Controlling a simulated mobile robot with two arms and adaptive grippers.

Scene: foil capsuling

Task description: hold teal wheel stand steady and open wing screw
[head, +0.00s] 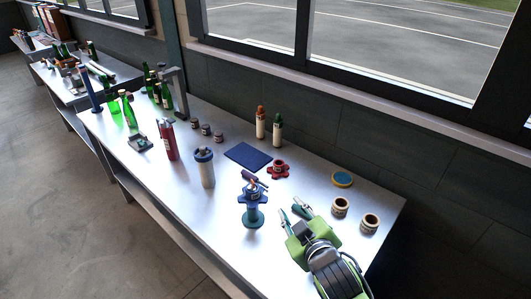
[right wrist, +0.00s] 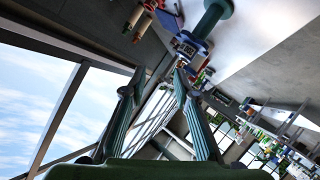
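The teal wheel stand (head: 254,217) stands upright on the metal bench, with a blue wheel (head: 247,197) near its top. A small part in dark blue and reddish tones sits above the wheel; I cannot make out the wing screw clearly. In the right wrist view the stand (right wrist: 212,18) shows tilted at the top, beyond the fingertips. My right gripper (head: 302,208) is to the right of the stand, apart from it, with its fingers spread and nothing between them. Its fingers (right wrist: 158,76) also show apart in the right wrist view. My left gripper is out of view.
A grey-white canister (head: 204,169) with a blue lid stands left of the stand. A red wheel-shaped part (head: 278,169) and a dark blue mat (head: 248,156) lie behind it. Green bottles (head: 129,110) stand farther left.

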